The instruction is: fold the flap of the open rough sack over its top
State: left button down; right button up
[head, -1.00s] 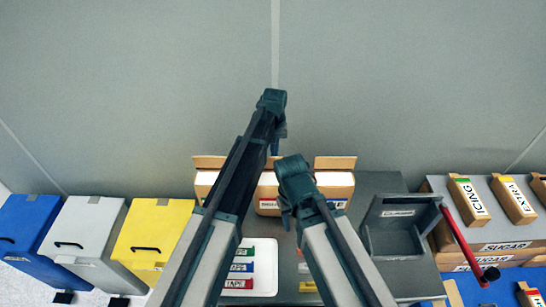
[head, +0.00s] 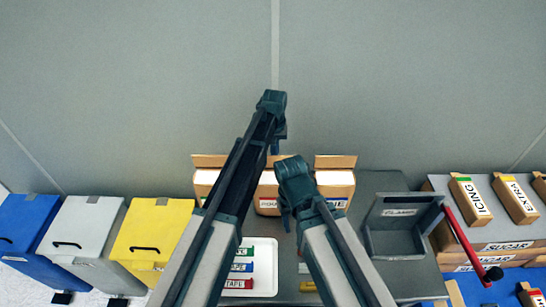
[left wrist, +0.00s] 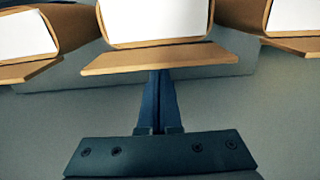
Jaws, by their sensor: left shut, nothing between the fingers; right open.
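Three brown sacks with white contents stand in a row at the back of the table: a left sack (head: 205,179), a middle sack (head: 268,206) and a right sack (head: 336,180). Which is the rough one I cannot read. In the left wrist view the middle sack's flap (left wrist: 160,59) stands out open. My left gripper (head: 280,143) is shut and empty behind the middle sack. Its fingers (left wrist: 158,78) reach the flap's outer edge; their tips are hidden, and I cannot tell whether they touch it. My right gripper (head: 287,218) is open and empty in front of the middle sack.
A white tray (head: 268,246) with labelled pieces lies in front. A grey scoop-like bin (head: 402,230) and a red handle (head: 462,240) are at right, near boxed sugar packs (head: 470,203). Blue, grey and yellow bins (head: 150,235) stand at left. The back wall is bare.

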pick_arm(q)
jog(key=shift+s, duration=0.2)
jog(key=shift+s, duration=3.6)
jog(key=shift+w+r, duration=0.1)
jog(key=shift+w+r+p, duration=0.5)
jog(key=shift+r+p, duration=0.25)
jog(key=shift+p, duration=0.05)
jog(key=shift+w+r+p, duration=0.45)
jog(key=shift+r+p, duration=0.3)
jog(key=shift+f+b, duration=0.3)
